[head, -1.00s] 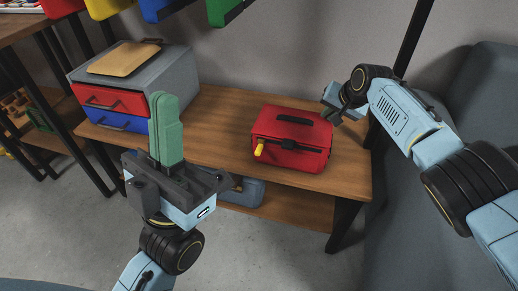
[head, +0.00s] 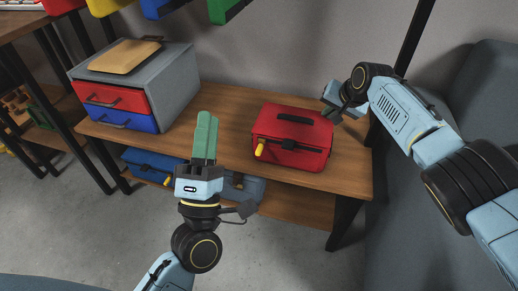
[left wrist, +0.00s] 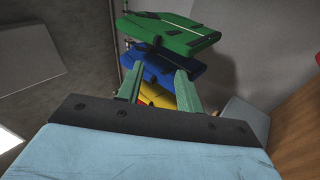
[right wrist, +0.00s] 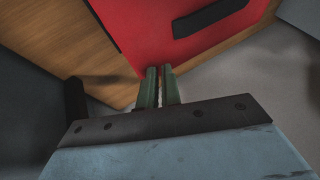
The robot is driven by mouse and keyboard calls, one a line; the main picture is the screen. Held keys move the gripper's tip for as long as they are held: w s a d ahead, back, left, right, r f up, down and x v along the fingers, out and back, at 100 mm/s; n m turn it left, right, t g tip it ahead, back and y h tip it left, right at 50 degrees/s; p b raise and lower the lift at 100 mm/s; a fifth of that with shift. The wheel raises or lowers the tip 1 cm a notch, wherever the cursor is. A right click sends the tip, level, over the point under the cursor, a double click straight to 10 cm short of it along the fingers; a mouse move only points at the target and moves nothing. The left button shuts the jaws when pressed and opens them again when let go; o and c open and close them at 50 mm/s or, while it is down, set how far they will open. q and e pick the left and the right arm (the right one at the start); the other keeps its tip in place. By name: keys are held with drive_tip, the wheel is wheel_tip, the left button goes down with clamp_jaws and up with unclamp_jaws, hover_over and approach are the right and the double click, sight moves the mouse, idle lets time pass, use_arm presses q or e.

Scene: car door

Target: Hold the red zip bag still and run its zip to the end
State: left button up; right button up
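The red zip bag (head: 312,132) lies on the wooden bench, with a black handle on top. A dark zip line runs across its front; a yellow tab (head: 261,147) sticks out near the left end and a small dark piece sits mid-line. My left gripper (head: 206,120) is to the left of the bag, apart from it. Its green fingers (left wrist: 160,85) stand apart and empty in the left wrist view. My right gripper (right wrist: 161,72) is at the bag's far right corner, its fingers close together with a narrow gap. Whether they pinch any bag material is unclear.
A grey drawer unit (head: 180,75) with red and blue drawers stands at the bench's left, a tan pouch (head: 125,55) on top. A blue bag (head: 150,165) lies on the lower shelf. The bench top (head: 225,110) between drawers and bag is clear. A dark couch (head: 475,90) is at right.

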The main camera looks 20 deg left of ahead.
use_arm(q)
drive_tip(key=w+d+f+n+g+h, duration=0.15)
drive_tip(key=w+f+n+g, duration=0.3)
drive_tip(key=f+n, duration=0.6)
drive_tip(key=n+g+h, duration=0.3)
drive_tip(key=n+g, duration=0.1)
drive_tip(key=n, duration=0.2)
approach(257, 154)
drive_tip(key=shift+t+y, duration=0.25)
drive_tip(key=w, duration=1.1)
drive_tip(key=shift+w+d+f, duration=0.25)
drive_tip(key=shift+w+d, duration=0.05)
clamp_jaws()
